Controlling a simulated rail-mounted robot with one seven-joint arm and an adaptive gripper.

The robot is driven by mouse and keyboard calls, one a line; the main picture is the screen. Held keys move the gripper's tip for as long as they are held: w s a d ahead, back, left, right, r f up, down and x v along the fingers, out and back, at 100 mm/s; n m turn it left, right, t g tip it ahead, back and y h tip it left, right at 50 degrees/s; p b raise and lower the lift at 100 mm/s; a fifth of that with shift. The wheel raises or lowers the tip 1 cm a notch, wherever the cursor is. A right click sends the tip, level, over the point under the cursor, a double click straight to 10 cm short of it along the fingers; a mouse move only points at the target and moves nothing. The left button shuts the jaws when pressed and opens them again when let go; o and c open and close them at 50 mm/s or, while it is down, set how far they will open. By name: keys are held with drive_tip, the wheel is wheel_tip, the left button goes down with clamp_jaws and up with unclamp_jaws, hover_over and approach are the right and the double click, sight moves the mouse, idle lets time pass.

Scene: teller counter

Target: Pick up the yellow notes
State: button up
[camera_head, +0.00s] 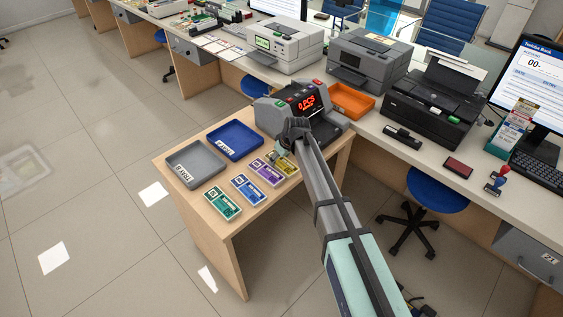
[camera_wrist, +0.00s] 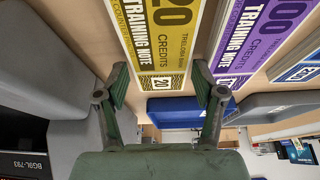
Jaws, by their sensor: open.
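The yellow notes (camera_head: 288,167) lie flat as a stack on the wooden side table, at the right end of a row of note stacks. In the wrist view the yellow notes (camera_wrist: 158,45) show large, printed "20 credits" and "training note". My gripper (camera_head: 284,150) is over their far end and hides part of them in the head view. In the wrist view my gripper (camera_wrist: 161,88) is open, with one finger towards each side of the yellow stack and nothing held. I cannot tell whether the fingers touch it.
The purple notes (camera_head: 267,172) lie close beside the yellow ones, then blue notes (camera_head: 247,189) and green notes (camera_head: 222,203). A grey tray (camera_head: 180,157) and a blue tray (camera_head: 235,158) sit behind. A note counter (camera_head: 268,113) reading "0 PCS" stands close by the gripper.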

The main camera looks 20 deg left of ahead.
drive_tip(key=shift+w+a+f, duration=0.1)
drive_tip(key=shift+f, duration=0.25)
drive_tip(key=c, duration=0.8)
drive_tip(key=shift+r, duration=0.15)
